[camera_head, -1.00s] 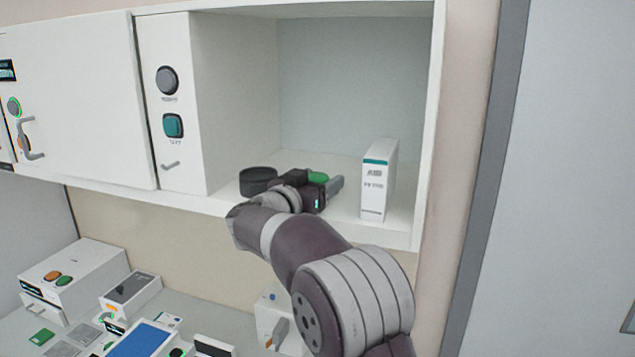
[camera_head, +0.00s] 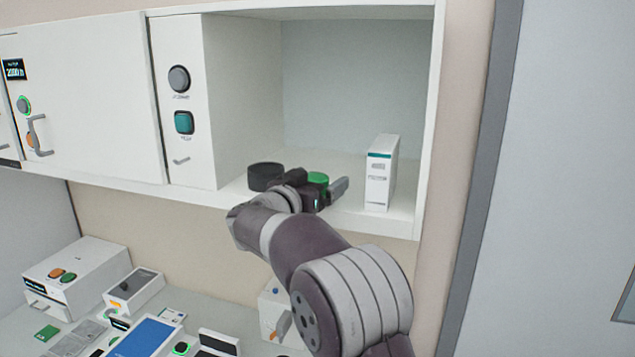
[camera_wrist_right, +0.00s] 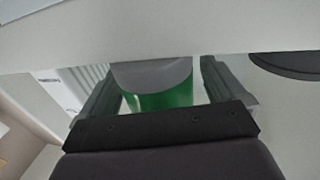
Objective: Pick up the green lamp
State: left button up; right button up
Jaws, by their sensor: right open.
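The green lamp (camera_head: 318,178) stands on the floor of the open wall cupboard, and only its round green top shows past my gripper. My right gripper (camera_head: 328,184) reaches into the cupboard at the lamp. In the right wrist view the lamp's green and grey body (camera_wrist_right: 160,88) sits between the two open fingers (camera_wrist_right: 158,90), with some gap visible at the right finger. Contact with the fingers cannot be told. My left gripper is not in view.
A black round container (camera_head: 265,177) stands left of the gripper, and a white box with a teal top edge (camera_head: 380,175) stands to its right. The cupboard wall (camera_head: 432,120) bounds the right. Several boxes and devices lie on the counter (camera_head: 210,312) below.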

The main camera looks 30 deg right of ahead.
jog(key=b+v, duration=0.6)
jog(key=v, duration=0.6)
jog(key=shift+a+b, duration=0.2)
jog(key=shift+b, duration=0.1)
jog(key=shift+s, duration=0.1)
jog(key=shift+f, duration=0.1)
jog(key=shift+c, duration=0.4)
